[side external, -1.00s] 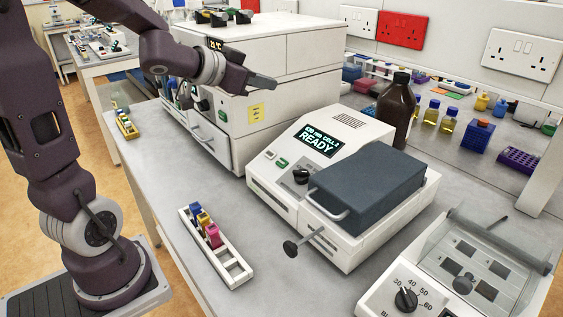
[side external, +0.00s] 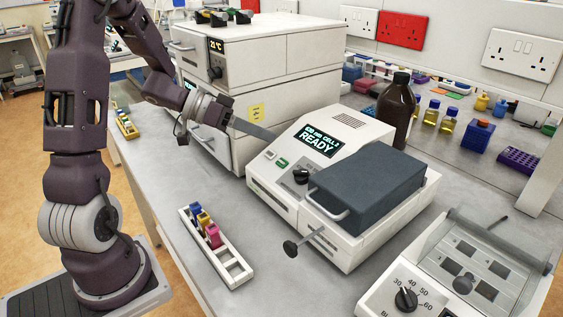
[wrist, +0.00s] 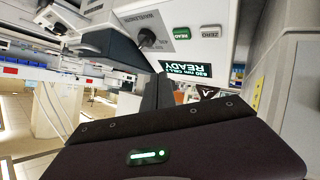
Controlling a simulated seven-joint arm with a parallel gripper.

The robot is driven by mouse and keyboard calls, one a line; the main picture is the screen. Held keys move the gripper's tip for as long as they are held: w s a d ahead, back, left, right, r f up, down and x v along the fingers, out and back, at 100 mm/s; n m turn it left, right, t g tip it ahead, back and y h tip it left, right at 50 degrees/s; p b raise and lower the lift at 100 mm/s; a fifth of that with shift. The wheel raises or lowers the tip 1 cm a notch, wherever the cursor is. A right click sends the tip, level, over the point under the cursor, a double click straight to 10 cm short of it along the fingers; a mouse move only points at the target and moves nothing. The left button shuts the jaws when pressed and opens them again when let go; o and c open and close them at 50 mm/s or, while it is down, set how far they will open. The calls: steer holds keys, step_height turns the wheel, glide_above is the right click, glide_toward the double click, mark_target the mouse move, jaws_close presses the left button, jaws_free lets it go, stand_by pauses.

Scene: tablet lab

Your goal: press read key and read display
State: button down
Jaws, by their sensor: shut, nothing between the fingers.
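The white reader (side external: 262,196) stands on the bench with its dark lid (side external: 370,183) closed. Its display (side external: 319,139) shows a small line, "630 nm CELL" and a digit hard to read, above "READY". The green READ key (side external: 283,163) and pale ZERO key (side external: 270,155) lie left of the display. In the wrist view, which is upside down, the READ key (wrist: 181,33), ZERO key (wrist: 212,32) and display (wrist: 188,70) show. My gripper (side external: 274,136) is shut and empty, its tips above the reader's back left, close to the display and apart from the keys.
A stacked white oven (side external: 290,95) stands close behind my gripper. A brown bottle (side external: 397,110) is behind the reader. A white rack (side external: 235,267) with coloured cuvettes lies in front. A dial unit (side external: 385,300) is at front right. A black knob (side external: 301,176) sits near the keys.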

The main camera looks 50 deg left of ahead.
glide_toward(292, 163)
steer(key=shift+w+d+f, duration=0.15)
steer(key=shift+w+d, duration=0.55)
steer(key=shift+w, duration=0.05)
steer(key=shift+w+d+f, duration=0.15)
steer(key=shift+w+d, duration=0.55)
steer(key=shift+w, duration=0.1)
steer(key=shift+f, duration=0.1)
stand_by(0.7)
steer(key=shift+w+f, duration=0.15)
steer(key=shift+f, duration=0.15)
steer(key=shift+w+f, duration=0.15)
steer(key=shift+f, duration=0.2)
stand_by(0.5)
steer(key=shift+r, duration=0.15)
steer(key=shift+s+r, duration=0.35)
steer(key=shift+r, duration=0.25)
steer(key=shift+s+r, duration=0.35)
steer(key=shift+r, duration=0.4)
steer(key=shift+s+r, duration=0.35)
steer(key=shift+r, duration=0.45)
steer(key=shift+s+r, duration=0.3)
steer(key=shift+r, duration=0.45)
